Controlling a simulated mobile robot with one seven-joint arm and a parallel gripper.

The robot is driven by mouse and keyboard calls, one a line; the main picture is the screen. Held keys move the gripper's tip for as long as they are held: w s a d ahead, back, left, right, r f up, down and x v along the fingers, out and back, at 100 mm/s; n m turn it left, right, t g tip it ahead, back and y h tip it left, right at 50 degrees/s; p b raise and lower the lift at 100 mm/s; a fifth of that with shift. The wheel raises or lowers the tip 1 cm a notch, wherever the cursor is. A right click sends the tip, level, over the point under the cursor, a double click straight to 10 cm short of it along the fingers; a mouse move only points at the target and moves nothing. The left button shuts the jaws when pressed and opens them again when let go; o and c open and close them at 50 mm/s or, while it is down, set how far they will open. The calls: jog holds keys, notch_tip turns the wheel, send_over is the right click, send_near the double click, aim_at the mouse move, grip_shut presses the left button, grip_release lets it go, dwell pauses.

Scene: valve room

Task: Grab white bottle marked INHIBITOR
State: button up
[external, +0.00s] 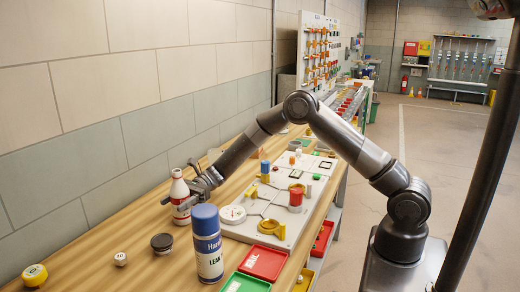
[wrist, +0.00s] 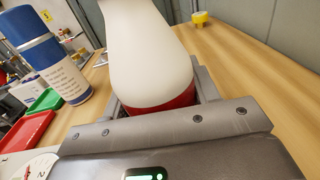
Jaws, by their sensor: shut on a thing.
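The white bottle (external: 179,192) stands upright on the wooden bench near the wall, with a red cap and a red band with lettering too small to read. My gripper (external: 182,196) reaches it from the right and is shut around its body. In the wrist view the white bottle (wrist: 147,50) fills the middle, its red band (wrist: 165,103) between the fingers of my gripper (wrist: 158,105). I cannot tell whether its base touches the bench.
A blue-capped white can (external: 207,245) stands in front, right of the bottle. A dark-lidded jar (external: 162,243), small white cap (external: 120,259) and yellow cap (external: 35,275) lie nearer. Red (external: 263,263) and green trays (external: 246,283) sit at the bench edge. A board (external: 238,230) with parts lies right.

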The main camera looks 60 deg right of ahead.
aim_at(174, 190)
jog(key=shift+r, duration=0.2)
jog(key=shift+r, duration=0.75)
notch_tip(174, 190, up, 2)
jog(key=shift+d+r, duration=0.15)
jog(key=shift+r, duration=0.1)
jog(key=s+d+r, duration=0.2)
jog(key=d+r, duration=0.4)
jog(key=d, duration=0.5)
jog(key=shift+s+r, duration=0.2)
jog(key=shift+r, duration=0.1)
dwell(0.8)
